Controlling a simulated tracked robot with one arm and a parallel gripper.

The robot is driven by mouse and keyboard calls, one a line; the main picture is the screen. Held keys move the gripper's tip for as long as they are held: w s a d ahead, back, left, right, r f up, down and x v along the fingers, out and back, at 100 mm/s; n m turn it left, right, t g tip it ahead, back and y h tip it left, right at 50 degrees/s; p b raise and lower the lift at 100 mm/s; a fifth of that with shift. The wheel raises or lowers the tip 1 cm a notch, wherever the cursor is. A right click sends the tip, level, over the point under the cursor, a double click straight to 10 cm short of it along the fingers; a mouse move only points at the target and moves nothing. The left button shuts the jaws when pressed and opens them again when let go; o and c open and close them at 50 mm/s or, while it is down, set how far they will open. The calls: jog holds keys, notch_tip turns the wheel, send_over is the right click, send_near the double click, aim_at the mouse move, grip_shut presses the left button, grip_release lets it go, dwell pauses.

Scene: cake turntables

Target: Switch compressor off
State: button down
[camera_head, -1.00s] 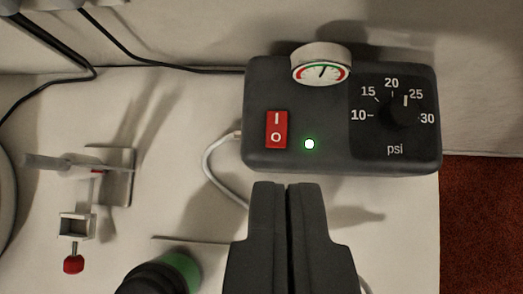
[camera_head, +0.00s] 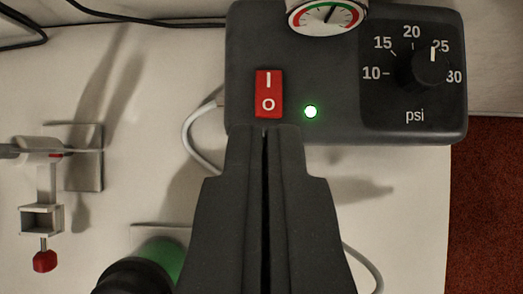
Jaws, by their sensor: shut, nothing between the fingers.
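The compressor (camera_head: 330,90) is a dark grey box at the top of the view. Its red rocker switch (camera_head: 269,94), marked I above O, is on the left of its face. A green light (camera_head: 311,112) glows to the right of the switch. My gripper (camera_head: 265,130) is shut and empty, with its tips just below the switch in the picture. The tips overlap the lower edge of the compressor's face, and I cannot tell whether they touch it. The switch is fully visible.
A round gauge (camera_head: 327,15) and a black psi dial (camera_head: 430,68) are on the compressor. A metal holder with a red knob (camera_head: 45,261) is at left. A black and green item (camera_head: 160,262) is at lower left. A pale hose (camera_head: 196,135) loops beside the compressor.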

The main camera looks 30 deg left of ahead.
send_over(265, 88)
jog(key=s, duration=0.2)
jog(key=f, duration=0.6)
jog(key=shift+w+a, duration=0.1)
jog(key=shift+a, duration=0.2)
jog(key=shift+s+a+f, duration=0.1)
jog(key=shift+s+f, duration=0.05)
jog(key=shift+f, duration=0.85)
jog(key=shift+s+a+f, duration=0.1)
jog(key=shift+f, duration=0.9)
jog(key=shift+d, duration=0.1)
